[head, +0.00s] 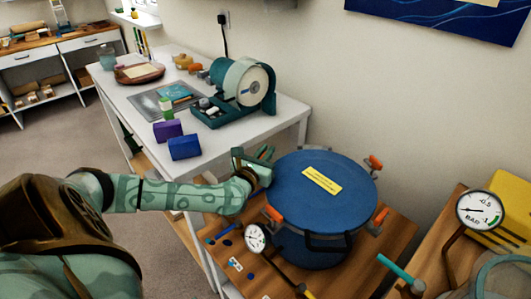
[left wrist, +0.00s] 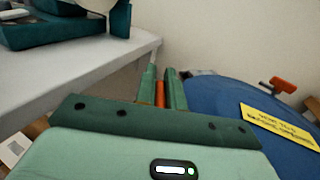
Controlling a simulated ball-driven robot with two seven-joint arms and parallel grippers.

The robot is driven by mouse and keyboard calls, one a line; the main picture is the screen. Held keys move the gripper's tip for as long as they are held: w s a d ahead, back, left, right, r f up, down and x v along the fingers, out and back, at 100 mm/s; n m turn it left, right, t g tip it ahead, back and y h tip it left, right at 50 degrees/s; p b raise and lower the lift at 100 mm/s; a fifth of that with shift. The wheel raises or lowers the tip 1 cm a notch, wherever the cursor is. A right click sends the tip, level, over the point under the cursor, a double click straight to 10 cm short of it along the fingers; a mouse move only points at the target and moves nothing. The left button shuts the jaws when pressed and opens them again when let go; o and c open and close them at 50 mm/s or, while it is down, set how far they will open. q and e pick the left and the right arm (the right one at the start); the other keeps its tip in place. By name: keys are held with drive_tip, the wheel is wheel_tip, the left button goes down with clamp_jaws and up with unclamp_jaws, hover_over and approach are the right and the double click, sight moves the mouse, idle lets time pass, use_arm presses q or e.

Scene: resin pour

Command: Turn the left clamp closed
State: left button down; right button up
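A round blue pot (head: 300,187) with a flat blue lid stands on a wooden top. A yellow label (head: 322,179) lies on the lid and also shows in the left wrist view (left wrist: 280,128). My left gripper (head: 264,155) is at the lid's back-left edge. In the left wrist view its fingers (left wrist: 162,90) close on both sides of an orange clamp handle (left wrist: 160,94); the clamp's base is hidden. Other orange-handled clamps sit at the lid's front left (head: 273,213), back right (head: 375,162) and right (head: 382,215). My right gripper is not in view.
A white table (head: 290,125) stands behind my left arm, with a teal machine (head: 240,90) and purple (head: 168,130) and blue (head: 185,147) boxes. Gauges stand at the pot's front (head: 256,238) and at right (head: 479,210). A teal-handled part (head: 396,268) is near the front.

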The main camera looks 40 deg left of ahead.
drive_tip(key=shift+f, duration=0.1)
